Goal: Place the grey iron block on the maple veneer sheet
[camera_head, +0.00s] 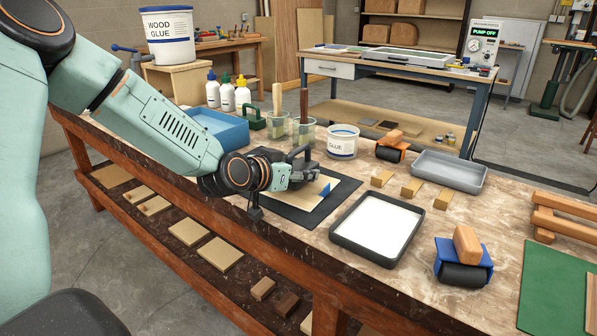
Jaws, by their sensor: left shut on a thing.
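The pale maple veneer sheet (307,201) lies on a black mat (343,187) on the workbench, with a blue mark at its right corner. My left gripper (301,174) is over the back part of the sheet and is shut on a grey thing that looks like the grey iron block (304,179). The gripper hides much of the block and part of the sheet. I cannot tell whether the block touches the sheet. My right gripper is not in view.
A tray of white liquid (379,224) stands right of the mat. A glue tub (342,141), brush jars (304,132) and a green handled block (252,119) stand behind. Small wood blocks (411,188), a grey tray (449,172) and a blue-framed roller (463,261) lie to the right.

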